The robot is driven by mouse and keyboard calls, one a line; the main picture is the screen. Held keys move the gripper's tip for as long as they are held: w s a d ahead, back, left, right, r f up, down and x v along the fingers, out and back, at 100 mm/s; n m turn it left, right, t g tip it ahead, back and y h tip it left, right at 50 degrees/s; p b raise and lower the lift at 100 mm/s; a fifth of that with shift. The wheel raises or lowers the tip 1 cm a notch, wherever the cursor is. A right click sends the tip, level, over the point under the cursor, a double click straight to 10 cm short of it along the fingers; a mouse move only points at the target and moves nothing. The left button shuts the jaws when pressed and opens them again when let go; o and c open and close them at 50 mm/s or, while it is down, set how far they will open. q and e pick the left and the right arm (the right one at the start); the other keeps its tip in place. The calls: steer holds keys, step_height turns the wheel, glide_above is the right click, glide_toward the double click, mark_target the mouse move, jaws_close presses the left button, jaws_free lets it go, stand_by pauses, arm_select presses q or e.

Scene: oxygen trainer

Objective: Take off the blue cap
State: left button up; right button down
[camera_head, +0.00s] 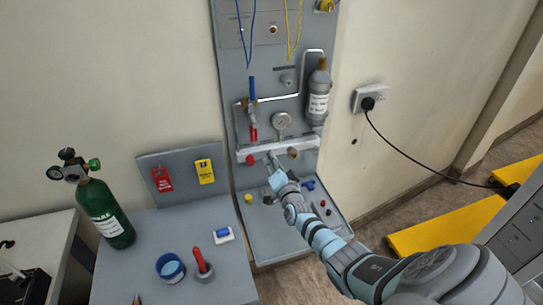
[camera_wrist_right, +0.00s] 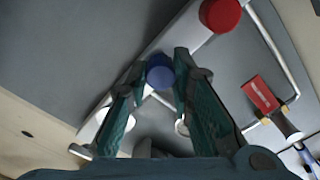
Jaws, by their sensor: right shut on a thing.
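My right gripper (camera_head: 277,177) reaches to the silver manifold bar (camera_head: 270,148) on the grey panel. In the right wrist view its two green fingers (camera_wrist_right: 161,68) are shut on the round blue cap (camera_wrist_right: 160,74), one on each side. The blue cap sits by the edge of the bar. In the head view the gripper hides the cap. A red cap (camera_head: 250,159) is on the bar to the left, and it also shows in the right wrist view (camera_wrist_right: 220,14). My left gripper is not in view.
A gauge (camera_head: 281,122), a red-handled valve (camera_head: 253,133) and a grey cylinder (camera_head: 319,95) are above the bar. A shelf (camera_head: 262,232) with small parts lies below. The left table (camera_head: 130,270) holds a green bottle (camera_head: 106,214) and a blue-rimmed dish (camera_head: 170,268).

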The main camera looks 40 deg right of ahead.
steer(key=n, duration=0.3)
steer(key=shift+r+p, duration=0.15)
steer(key=shift+p, duration=0.15)
steer(key=n+p, duration=0.1)
steer(key=n, duration=0.3)
steer(key=shift+n, duration=0.3)
steer(key=c, duration=1.4)
jaws_free()
steer(key=shift+s, duration=0.1)
